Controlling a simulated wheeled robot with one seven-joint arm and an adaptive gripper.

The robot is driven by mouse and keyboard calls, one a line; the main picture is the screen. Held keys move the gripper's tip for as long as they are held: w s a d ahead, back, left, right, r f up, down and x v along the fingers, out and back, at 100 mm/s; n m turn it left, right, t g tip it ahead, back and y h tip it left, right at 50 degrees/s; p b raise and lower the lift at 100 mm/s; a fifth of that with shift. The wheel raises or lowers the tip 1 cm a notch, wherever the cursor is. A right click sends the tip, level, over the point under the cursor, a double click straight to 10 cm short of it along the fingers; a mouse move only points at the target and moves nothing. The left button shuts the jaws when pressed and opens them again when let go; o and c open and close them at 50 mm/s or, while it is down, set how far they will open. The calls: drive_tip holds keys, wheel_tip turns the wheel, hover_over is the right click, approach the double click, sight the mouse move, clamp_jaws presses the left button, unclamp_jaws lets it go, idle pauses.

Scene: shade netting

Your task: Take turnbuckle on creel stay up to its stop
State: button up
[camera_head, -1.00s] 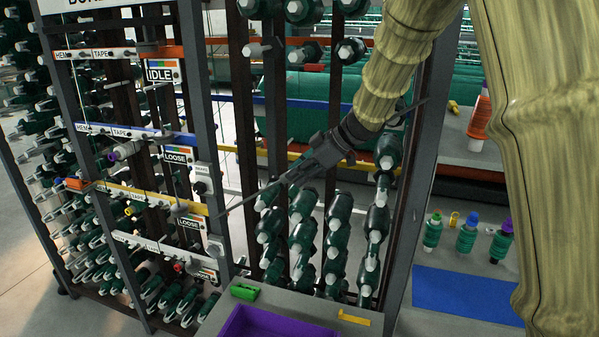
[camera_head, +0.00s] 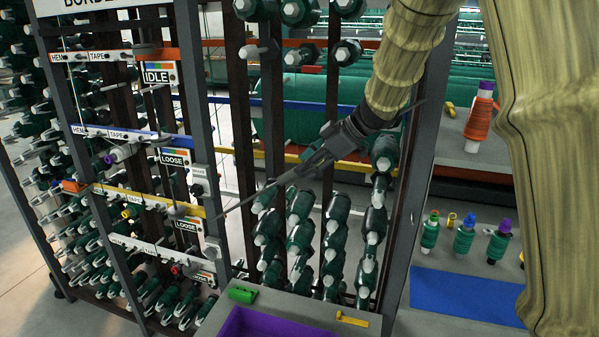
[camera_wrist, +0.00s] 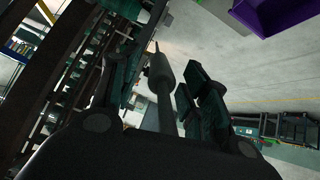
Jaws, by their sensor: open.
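My gripper (camera_head: 318,158) is in front of the creel frame, with a thin dark rod reaching down-left from it toward the grey post. In the wrist view my gripper (camera_wrist: 155,90) has its fingers apart. A grey spindle-like shaft (camera_wrist: 161,75) with a swollen part and a thin tip shows between them; I cannot tell whether it touches either finger. Grey fittings stand on the post beside the LOOSE signs, an upper fitting (camera_head: 200,178) and a lower fitting (camera_head: 213,247). I cannot tell which part is the turnbuckle, and its stop is not clear.
Labelled rails cross the frame, including a yellow rail (camera_head: 150,199). Spools fill the creel behind my gripper. A purple tray (camera_head: 270,325) and green block (camera_head: 242,291) are below. A blue mat (camera_head: 460,297) lies right. In the wrist view, bare floor (camera_wrist: 270,80) shows right.

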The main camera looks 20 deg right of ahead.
drive_tip(key=v, duration=0.7)
drive_tip(key=shift+d, duration=0.15)
drive_tip(key=shift+r, duration=0.1)
